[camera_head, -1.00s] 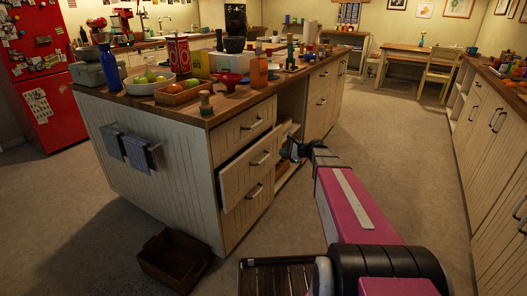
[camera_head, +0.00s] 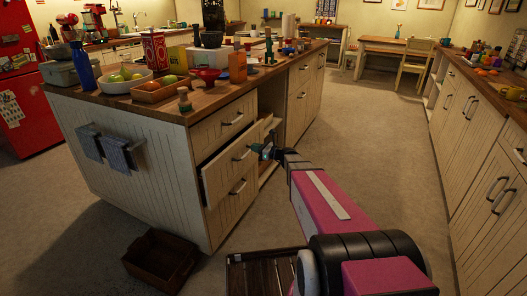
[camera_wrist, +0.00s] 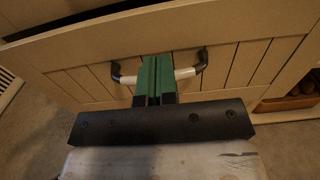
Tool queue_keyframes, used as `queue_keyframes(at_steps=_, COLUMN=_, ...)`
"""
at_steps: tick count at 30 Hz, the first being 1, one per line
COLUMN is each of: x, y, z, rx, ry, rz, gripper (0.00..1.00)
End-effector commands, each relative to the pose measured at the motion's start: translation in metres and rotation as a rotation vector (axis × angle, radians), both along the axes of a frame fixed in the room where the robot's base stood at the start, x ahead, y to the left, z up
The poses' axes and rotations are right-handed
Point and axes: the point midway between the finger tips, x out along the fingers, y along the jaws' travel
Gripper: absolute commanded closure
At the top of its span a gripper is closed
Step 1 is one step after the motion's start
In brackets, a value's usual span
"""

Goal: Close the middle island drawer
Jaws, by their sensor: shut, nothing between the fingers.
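The middle island drawer (camera_head: 226,173) is a cream planked front with a dark-ended handle, and it stands pulled out from the island. Its front also shows in the wrist view (camera_wrist: 228,70), with a pale bar handle (camera_wrist: 188,73) on dark mounts. My gripper (camera_head: 263,152) is at the right part of this drawer front. In the wrist view its green fingers (camera_wrist: 154,70) are together, with nothing between them, and overlap the middle of the handle. I cannot tell whether they touch it.
The upper drawer (camera_head: 226,122) and lower drawer (camera_head: 232,207) look flush with the island. An open shelf lies right of the drawers. A brown crate (camera_head: 160,262) sits on the floor at the island's near corner. Floor to the right is clear, up to the counter (camera_head: 475,125).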

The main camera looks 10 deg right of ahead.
Motion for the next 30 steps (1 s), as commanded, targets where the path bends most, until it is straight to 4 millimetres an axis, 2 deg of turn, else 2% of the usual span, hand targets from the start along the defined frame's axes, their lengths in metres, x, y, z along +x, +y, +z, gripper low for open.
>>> queue_keyframes(at_steps=3, x=0.014, y=0.019, z=0.000, rx=0.000, ry=-0.001, rz=0.001, gripper=1.00)
queue_keyframes(at_steps=10, x=0.029, y=0.041, z=0.000, rx=-0.001, ry=-0.001, rz=0.000, gripper=1.00)
queue_keyframes(at_steps=15, x=0.032, y=0.048, z=0.000, rx=-0.001, ry=-0.001, rz=0.000, gripper=1.00)
queue_keyframes(at_steps=26, x=0.033, y=0.049, z=0.000, rx=-0.001, ry=0.000, rz=-0.001, gripper=1.00)
queue_keyframes(at_steps=30, x=0.042, y=0.060, z=-0.001, rx=-0.001, ry=0.000, rz=0.000, gripper=1.00)
